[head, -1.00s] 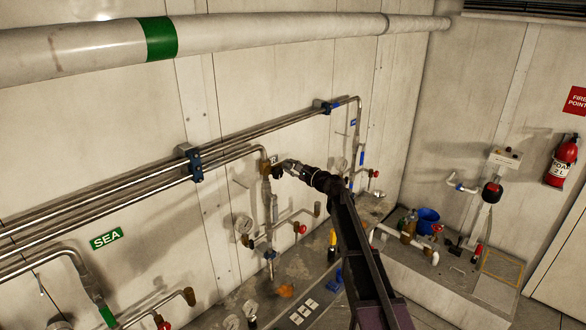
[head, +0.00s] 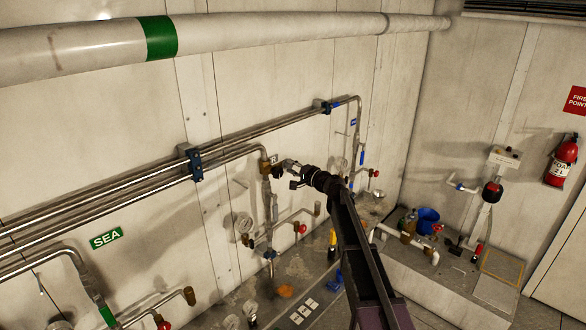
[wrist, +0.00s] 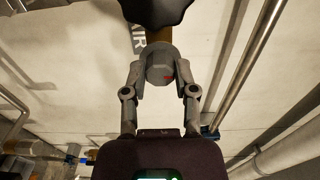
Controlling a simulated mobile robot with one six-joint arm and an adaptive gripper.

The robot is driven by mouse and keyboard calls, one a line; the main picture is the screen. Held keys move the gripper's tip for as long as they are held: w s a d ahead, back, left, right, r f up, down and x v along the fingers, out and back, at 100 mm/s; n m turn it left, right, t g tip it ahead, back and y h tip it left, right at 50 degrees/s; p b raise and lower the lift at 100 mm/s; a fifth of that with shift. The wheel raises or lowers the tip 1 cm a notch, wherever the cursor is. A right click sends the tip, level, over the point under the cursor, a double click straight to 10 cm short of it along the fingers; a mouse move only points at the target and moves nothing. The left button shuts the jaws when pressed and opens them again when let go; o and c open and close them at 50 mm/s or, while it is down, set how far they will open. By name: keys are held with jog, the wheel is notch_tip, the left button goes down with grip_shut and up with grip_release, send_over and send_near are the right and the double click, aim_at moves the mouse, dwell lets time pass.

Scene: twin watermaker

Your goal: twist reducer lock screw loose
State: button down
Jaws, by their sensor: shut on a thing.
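The reducer lock screw (wrist: 160,70) is a grey, many-sided head with a small red mark, in the middle of the wrist view. My gripper (wrist: 160,76) is shut on it, one finger on each side. It sits at the end of a brass stem (wrist: 158,36), with a black lobed knob (wrist: 155,10) beyond. In the head view, my gripper (head: 282,167) reaches the brass fitting at the top of the vertical pipe (head: 266,185). The screw is too small to make out there.
Steel pipes (head: 110,197) run along the wall on the left. A pressure gauge (head: 244,224) and a red-handled valve (head: 301,228) sit below the gripper. A blue bucket (head: 428,220) stands on the ledge at right.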

jog(key=shift+a, duration=0.1)
jog(key=shift+c, duration=2)
grip_release()
jog(key=shift+s, duration=0.1)
jog(key=v, duration=1.2)
